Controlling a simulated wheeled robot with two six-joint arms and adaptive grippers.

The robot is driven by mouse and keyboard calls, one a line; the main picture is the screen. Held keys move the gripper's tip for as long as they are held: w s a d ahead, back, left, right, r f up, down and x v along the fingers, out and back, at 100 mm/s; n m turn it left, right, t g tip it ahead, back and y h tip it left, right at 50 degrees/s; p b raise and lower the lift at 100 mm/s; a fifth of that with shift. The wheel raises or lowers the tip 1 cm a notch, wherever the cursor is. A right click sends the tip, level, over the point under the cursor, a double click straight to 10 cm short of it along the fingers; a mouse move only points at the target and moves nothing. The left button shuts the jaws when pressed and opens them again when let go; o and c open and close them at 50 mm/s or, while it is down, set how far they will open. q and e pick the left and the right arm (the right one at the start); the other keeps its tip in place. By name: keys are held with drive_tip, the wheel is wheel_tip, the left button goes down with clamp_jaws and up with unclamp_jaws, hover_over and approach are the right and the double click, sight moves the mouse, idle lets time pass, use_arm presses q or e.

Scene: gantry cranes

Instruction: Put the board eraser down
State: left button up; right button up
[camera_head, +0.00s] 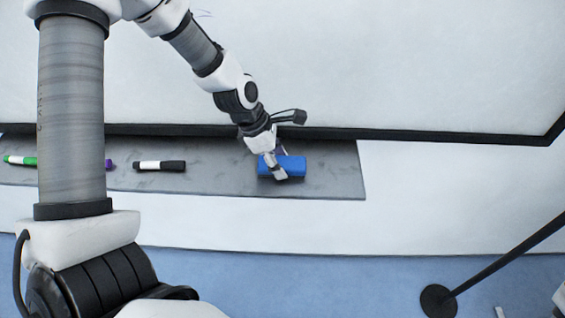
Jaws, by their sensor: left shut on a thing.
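The board eraser (294,165) is a blue block at the right part of a grey ledge (225,178) below the whiteboard. My left gripper (275,170) comes down from above and is shut on the eraser, its fingers near the eraser's left half. The eraser lies level and appears at the ledge surface; I cannot tell if it touches it. The far finger is partly hidden. My right gripper does not show.
A black marker (160,166) and a green marker (20,160) lie on the ledge to the left. A purple-ended marker (109,165) is mostly hidden behind my arm. The whiteboard (400,65) with a black lower frame rises behind. The ledge between black marker and eraser is clear.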

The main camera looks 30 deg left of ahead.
use_arm(q)
drive_tip(key=shift+s+a+r, duration=0.15)
drive_tip(key=shift+s, duration=0.25)
drive_tip(key=shift+f, duration=0.2)
drive_tip(key=o, duration=1.2)
drive_tip(key=shift+w+d+f, duration=0.1)
drive_tip(key=shift+w+d, duration=0.15)
drive_tip(key=shift+w, duration=0.05)
drive_tip(key=shift+a, duration=0.15)
drive_tip(key=shift+s, duration=0.15)
